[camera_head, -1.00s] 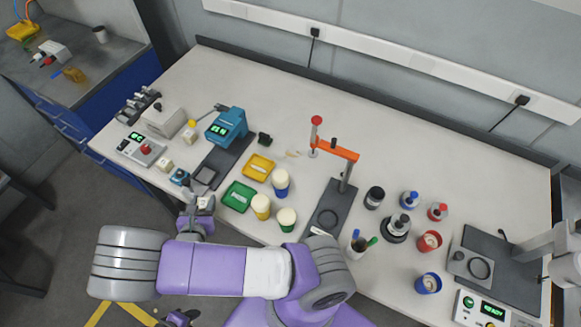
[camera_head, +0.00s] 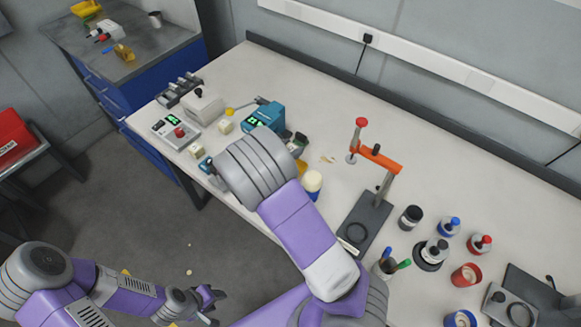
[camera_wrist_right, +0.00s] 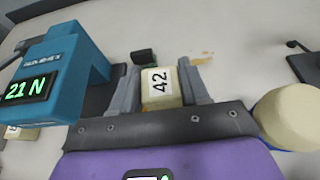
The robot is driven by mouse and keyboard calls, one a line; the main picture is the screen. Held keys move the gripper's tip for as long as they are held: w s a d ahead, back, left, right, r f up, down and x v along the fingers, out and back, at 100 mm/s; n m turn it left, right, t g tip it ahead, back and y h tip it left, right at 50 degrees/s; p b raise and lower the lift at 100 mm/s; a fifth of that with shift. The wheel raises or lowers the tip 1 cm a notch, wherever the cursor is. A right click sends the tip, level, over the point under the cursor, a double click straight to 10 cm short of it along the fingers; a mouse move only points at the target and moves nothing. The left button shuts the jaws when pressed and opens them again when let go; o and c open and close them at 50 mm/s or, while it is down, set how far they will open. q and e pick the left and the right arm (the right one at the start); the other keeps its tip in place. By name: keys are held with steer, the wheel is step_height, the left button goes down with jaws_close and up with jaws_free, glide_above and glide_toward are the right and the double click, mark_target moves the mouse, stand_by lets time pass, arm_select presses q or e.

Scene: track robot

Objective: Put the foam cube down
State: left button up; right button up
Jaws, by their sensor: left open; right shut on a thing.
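The foam cube (camera_wrist_right: 161,92) is cream with a white label reading 42. In the right wrist view my right gripper (camera_wrist_right: 157,76) is shut on it, one grey finger on each side. The blue tester (camera_wrist_right: 62,68) reading 21 N is left of the held cube; it also shows in the head view (camera_head: 266,116). In the head view my right forearm and wrist hide the cube and most of the gripper. I cannot tell the cube's height above the table. My left gripper (camera_head: 211,299) is open and empty, low over the floor, away from the table.
Other cream cubes (camera_head: 226,126) stand left of the tester near a control box (camera_head: 176,131). A cream-topped jar (camera_wrist_right: 288,117) stands right of my right gripper. An orange-armed stand (camera_head: 376,160) is farther right.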

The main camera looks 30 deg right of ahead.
step_height(320, 180, down, 7)
steer(key=shift+r+b, duration=0.2)
steer(key=shift+b, duration=0.6)
steer(key=shift+f, duration=0.2)
steer(key=o, duration=1)
steer(key=shift+r, duration=0.1)
steer(key=shift+r, duration=0.25)
steer(key=p+v, duration=0.2)
steer(key=v, duration=1)
steer(key=shift+s+f, duration=0.1)
steer(key=shift+f, duration=0.05)
